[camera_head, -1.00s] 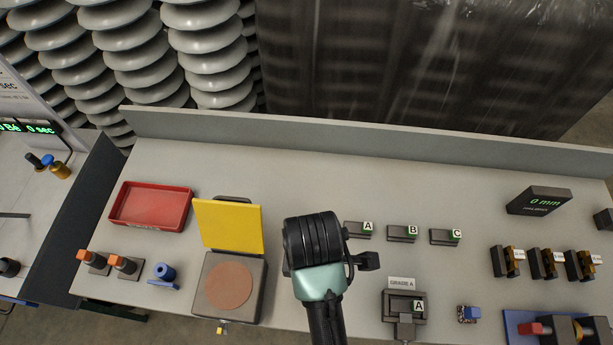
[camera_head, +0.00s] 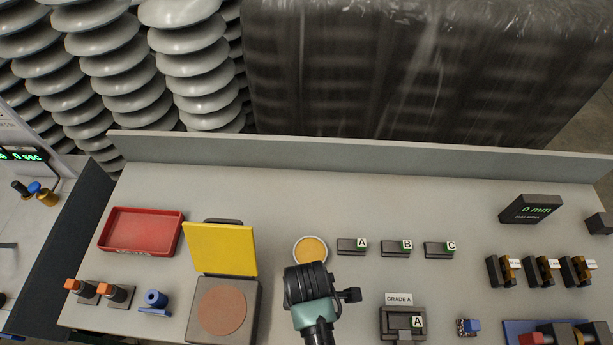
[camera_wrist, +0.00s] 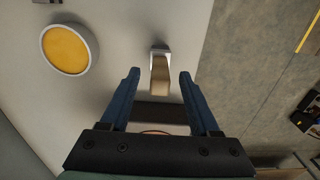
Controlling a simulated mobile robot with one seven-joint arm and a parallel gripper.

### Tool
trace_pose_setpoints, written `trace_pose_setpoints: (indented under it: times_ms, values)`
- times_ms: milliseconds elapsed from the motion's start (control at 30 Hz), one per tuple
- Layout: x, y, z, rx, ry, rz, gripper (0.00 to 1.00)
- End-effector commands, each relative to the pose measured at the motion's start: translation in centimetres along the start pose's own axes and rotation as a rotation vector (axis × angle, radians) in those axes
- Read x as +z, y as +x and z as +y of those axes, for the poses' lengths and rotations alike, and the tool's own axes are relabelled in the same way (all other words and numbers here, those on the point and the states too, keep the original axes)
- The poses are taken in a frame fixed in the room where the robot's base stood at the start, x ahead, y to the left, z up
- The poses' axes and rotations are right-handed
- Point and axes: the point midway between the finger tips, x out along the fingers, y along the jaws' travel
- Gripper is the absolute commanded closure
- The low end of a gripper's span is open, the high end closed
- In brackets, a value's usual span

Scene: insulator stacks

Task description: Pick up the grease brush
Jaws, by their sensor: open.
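What looks like the grease brush (camera_wrist: 160,75), a short tan piece with a grey end, shows in the wrist view. It appears between and beyond the fingertips of my gripper (camera_wrist: 159,76), with gaps to both sides. A dark block (camera_wrist: 160,112) shows below it, partly hidden by my gripper. My gripper is open and empty, its blue fingers spread. In the head view my gripper (camera_head: 308,284) is over the front middle of the bench and hides the brush. A round dish of yellow grease (camera_head: 310,250) sits just behind it, also at upper left in the wrist view (camera_wrist: 69,48).
Blocks labelled A, B and C (camera_head: 395,248) stand right of the dish. A grade A fixture (camera_head: 402,320) is at front right. The open yellow-lidded box (camera_head: 220,250) and red tray (camera_head: 141,231) are left. The bench's (camera_head: 280,200) back strip is clear.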

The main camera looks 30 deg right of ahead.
Motion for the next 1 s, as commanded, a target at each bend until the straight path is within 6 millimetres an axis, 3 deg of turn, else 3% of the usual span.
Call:
trace_pose_setpoints:
  times_ms: [333, 667, 1000]
  values:
    - [-0.01, 0.77, 0.0, 0.001, 0.0, 0.0, 0.39]
    - [0.0, 0.75, -0.01, 0.001, 0.0, 0.0, 0.99]
    - [-0.01, 0.71, 0.01, 0.002, 0.0, 0.0, 1.0]
